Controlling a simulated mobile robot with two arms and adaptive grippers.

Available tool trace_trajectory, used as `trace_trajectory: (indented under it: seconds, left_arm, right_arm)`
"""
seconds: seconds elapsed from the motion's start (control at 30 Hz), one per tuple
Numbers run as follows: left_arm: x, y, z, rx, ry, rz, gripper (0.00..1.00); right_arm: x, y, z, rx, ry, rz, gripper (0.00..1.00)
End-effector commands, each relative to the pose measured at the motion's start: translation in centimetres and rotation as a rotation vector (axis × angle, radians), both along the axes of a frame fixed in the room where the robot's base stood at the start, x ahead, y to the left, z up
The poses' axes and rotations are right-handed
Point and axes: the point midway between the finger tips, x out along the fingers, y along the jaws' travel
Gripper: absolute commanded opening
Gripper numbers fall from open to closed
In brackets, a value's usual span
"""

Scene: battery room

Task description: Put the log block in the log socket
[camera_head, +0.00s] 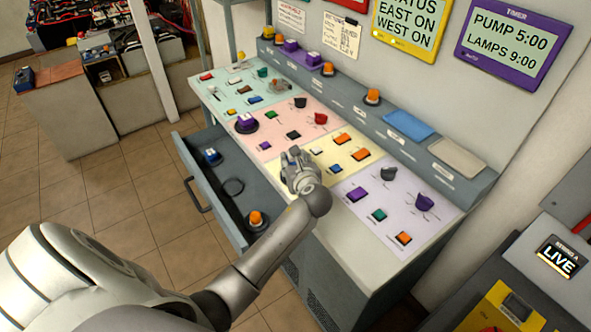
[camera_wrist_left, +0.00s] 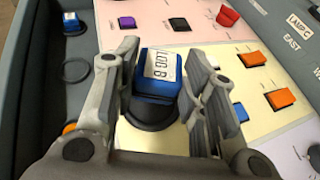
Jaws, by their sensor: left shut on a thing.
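My left gripper (camera_head: 292,158) is over the yellow panel of the sloping desk. In the left wrist view, my left gripper (camera_wrist_left: 163,85) is shut on a blue block (camera_wrist_left: 158,88) with a white label reading "LOG B". A round black base (camera_wrist_left: 150,112) shows under the block; I cannot tell whether it is part of the block or a socket below it. In the head view the gripper hides the block. Another blue block (camera_head: 211,156) with a white label sits in the open drawer. I cannot make out which place is the log socket. My right gripper is not in view.
The open drawer (camera_head: 187,158) also holds a dark ring (camera_head: 233,187) and an orange-topped piece (camera_head: 256,219). Coloured buttons and knobs cover the desk panels around my gripper. A grey ledge (camera_head: 345,88) with several pieces runs behind. A black console (camera_head: 540,262) stands at right.

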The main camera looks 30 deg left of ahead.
Motion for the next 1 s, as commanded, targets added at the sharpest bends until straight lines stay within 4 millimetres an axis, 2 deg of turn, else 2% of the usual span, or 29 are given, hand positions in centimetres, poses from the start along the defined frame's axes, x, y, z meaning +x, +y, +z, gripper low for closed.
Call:
trace_trajectory:
  seconds: [0.2,0.3,0.67,0.7,0.83,1.0]
  left_arm:
    - [0.3,-0.1,-2.7,-0.002,0.005,-0.001,0.15]
    - [0.3,-0.1,-3.4,-0.001,0.003,-0.001,0.15]
    - [0.3,0.0,-3.8,-0.001,0.002,-0.001,0.15]
    - [0.3,-0.1,-3.8,-0.002,0.001,-0.001,0.43]
    - [0.3,0.0,-3.8,-0.001,0.002,-0.001,0.59]
    - [0.3,0.0,-3.8,-0.001,0.002,0.0,0.6]
  right_arm:
    - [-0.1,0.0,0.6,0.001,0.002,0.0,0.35]
    - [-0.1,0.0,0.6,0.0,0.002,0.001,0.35]
    - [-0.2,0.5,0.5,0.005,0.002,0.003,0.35]
    - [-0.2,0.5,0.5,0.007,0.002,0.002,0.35]
    - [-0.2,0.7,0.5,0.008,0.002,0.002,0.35]
    - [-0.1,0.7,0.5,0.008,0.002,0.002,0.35]
